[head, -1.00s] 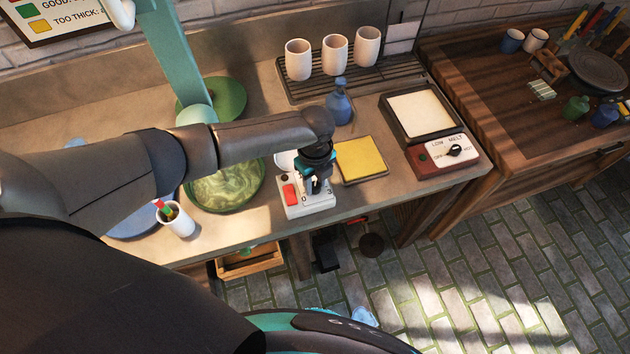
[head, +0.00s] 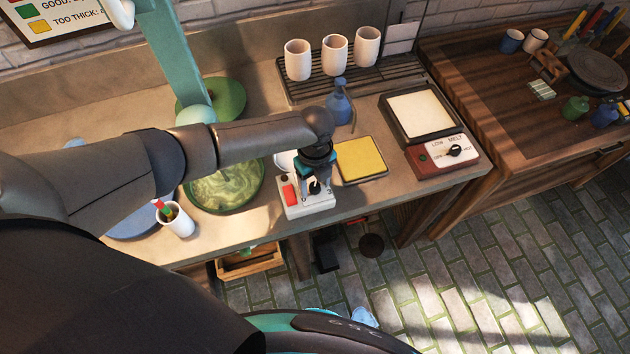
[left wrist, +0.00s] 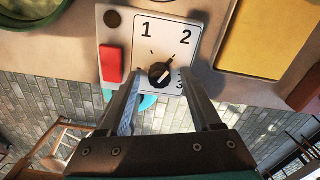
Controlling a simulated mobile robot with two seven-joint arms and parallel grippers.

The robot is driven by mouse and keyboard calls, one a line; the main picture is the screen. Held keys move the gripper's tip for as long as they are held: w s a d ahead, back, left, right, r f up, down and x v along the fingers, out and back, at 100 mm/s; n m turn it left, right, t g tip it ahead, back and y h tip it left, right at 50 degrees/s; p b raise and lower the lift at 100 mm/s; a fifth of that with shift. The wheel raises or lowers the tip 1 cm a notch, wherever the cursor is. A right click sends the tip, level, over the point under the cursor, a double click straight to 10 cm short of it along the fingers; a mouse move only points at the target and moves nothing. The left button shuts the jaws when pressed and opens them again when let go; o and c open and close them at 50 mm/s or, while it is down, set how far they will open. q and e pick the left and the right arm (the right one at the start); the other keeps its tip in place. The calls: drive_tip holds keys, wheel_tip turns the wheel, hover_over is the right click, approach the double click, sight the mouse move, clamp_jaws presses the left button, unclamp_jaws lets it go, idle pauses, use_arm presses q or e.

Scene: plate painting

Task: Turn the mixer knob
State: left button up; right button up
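The mixer control panel (head: 294,209) is a white box at the front edge of the bench, with a red switch (head: 289,194) at its left. Its round black knob (left wrist: 160,76) has a white mark and sits on a dial with printed numbers; it also shows in the head view (head: 315,188). My left gripper (left wrist: 161,74) points down at the panel. Its two fingers stand apart on either side of the knob, with gaps showing, so it is open. The fingers hide part of the lower dial. My right gripper is not in view.
A green plate with swirled glaze (head: 226,190) lies left of the panel, and a yellow tile (head: 361,159) lies right of it. A white cup with brushes (head: 176,221) stands at front left. A heater box (head: 440,157) with its own knob is farther right.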

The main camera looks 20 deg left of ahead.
sight(316, 186)
use_arm(q)
wheel_tip(316, 186, up, 15)
drive_tip(key=p, duration=0.1)
drive_tip(key=shift+p, duration=0.35)
idle(0.3)
drive_tip(key=shift+d, duration=0.1)
idle(0.3)
